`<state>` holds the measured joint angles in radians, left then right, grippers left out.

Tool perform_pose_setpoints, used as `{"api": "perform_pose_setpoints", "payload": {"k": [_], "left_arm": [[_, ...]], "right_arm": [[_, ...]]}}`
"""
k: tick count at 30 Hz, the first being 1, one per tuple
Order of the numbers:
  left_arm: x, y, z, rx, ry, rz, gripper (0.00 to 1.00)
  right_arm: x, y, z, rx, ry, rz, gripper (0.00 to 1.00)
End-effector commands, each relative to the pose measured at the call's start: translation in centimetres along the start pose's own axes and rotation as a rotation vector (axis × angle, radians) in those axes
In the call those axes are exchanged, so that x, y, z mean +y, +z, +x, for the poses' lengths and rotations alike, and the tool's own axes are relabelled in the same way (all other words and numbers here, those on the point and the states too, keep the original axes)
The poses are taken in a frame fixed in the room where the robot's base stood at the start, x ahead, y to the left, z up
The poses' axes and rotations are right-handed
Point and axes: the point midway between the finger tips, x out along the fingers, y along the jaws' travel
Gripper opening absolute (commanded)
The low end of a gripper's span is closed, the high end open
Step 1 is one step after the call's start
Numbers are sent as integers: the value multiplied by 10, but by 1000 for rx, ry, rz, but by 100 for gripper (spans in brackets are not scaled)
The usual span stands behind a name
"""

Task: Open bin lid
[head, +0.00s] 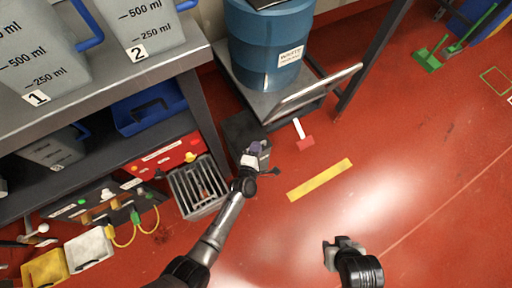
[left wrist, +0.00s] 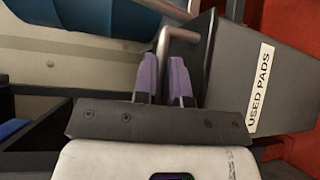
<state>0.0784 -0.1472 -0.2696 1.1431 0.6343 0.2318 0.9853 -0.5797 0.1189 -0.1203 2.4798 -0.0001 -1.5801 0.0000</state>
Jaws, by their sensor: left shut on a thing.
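The dark bin (head: 237,130) stands on the floor beside the shelf, below the blue drum. In the left wrist view its dark panel (left wrist: 228,75) carries a white "USED PADS" label (left wrist: 260,85). My left gripper (head: 256,147) is at the bin's near right side. In the left wrist view its purple fingers (left wrist: 164,75) are shut on a bent grey metal handle (left wrist: 167,42). The fingers partly hide the handle, and I cannot tell how far the lid is raised. My right gripper (head: 343,243) is apart from the bin, low over the floor; its finger gap is unclear.
The blue drum (head: 262,50) stands on a grey platform with a pale rail (head: 318,91). A grey crate (head: 201,190) stands left of my left gripper. A shelf (head: 110,88) borders the left. A red-and-white tool (head: 305,141) lies nearby; the red floor at right is largely clear.

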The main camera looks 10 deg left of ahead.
Motion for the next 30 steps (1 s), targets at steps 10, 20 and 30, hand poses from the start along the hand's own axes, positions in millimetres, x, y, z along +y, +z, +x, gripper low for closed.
{"api": "perform_pose_setpoints", "payload": {"k": [10,20,30], "left_arm": [[0,0,0,0,-1,0,0],[25,0,0,1,-53,-51,0],[59,-5,5,1,-174,-175,0]], "right_arm": [[0,0,0,0,0,0,43],[1,-10,-33,-1,0,0,43],[4,-27,-86,0,2,-2,43]]}}
